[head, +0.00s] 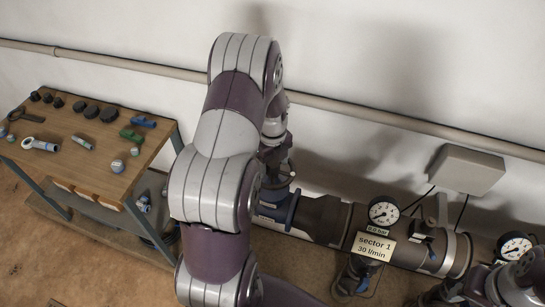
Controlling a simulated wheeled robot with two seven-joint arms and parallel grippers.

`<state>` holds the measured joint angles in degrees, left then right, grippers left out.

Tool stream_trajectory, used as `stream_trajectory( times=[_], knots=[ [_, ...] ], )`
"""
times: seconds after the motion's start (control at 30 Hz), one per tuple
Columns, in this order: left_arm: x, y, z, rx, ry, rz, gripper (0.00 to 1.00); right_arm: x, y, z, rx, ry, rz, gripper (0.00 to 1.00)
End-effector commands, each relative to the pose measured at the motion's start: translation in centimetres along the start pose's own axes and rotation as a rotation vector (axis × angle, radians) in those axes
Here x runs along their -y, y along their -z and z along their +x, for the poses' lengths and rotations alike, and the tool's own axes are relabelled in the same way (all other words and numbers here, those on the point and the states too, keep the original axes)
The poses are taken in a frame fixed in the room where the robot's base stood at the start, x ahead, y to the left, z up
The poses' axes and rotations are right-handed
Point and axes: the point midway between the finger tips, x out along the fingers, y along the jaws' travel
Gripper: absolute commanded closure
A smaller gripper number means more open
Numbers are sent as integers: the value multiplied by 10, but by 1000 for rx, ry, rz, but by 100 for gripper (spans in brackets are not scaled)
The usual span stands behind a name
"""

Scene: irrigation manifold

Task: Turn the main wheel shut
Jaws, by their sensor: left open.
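My left arm fills the middle of the head view and hides much of what is behind it. My left gripper (277,157) points down just right of the arm, above the blue valve body (290,210) on the pipe. It is open, but its fingers are small and partly covered. A dark curved piece right under the gripper may be the rim of the main wheel; most of it is hidden, and I cannot tell whether the fingers touch it. Part of my right arm shows at the lower right corner; its gripper is not visible.
The thick brown pipe (325,219) runs right, with a pressure gauge (383,212) and a "sector 1" sign (374,246). A second gauge (514,246) is farther right. A grey box (466,169) is on the wall. A wooden workbench (88,165) with loose fittings stands left.

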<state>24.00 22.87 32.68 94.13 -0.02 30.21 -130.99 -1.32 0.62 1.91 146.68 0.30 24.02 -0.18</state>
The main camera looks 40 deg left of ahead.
Motion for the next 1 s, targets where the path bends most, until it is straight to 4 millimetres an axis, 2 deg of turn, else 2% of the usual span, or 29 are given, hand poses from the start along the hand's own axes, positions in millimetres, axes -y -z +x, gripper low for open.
stream_trajectory(
  times=[0.07, 0.4, 0.5, 0.67, 1.0],
  knots=[
    [1, -1, -8, 3, 3, 0, 31, 0, -1, 5, 0, 0, 0, 57],
    [1, -1, -95, 5, 6, 0, 31, 0, -3, 26, 0, 0, 0, 57],
    [0, -1, -112, 3, 4, 0, 31, 0, -3, 28, 0, 0, 0, 57],
    [0, -1, -124, 2, 3, 0, 31, 0, -4, 29, 0, 0, 0, 57],
    [0, -1, -125, 2, 2, 0, 31, 0, -3, 29, 0, 0, 0, 57]
  ],
)
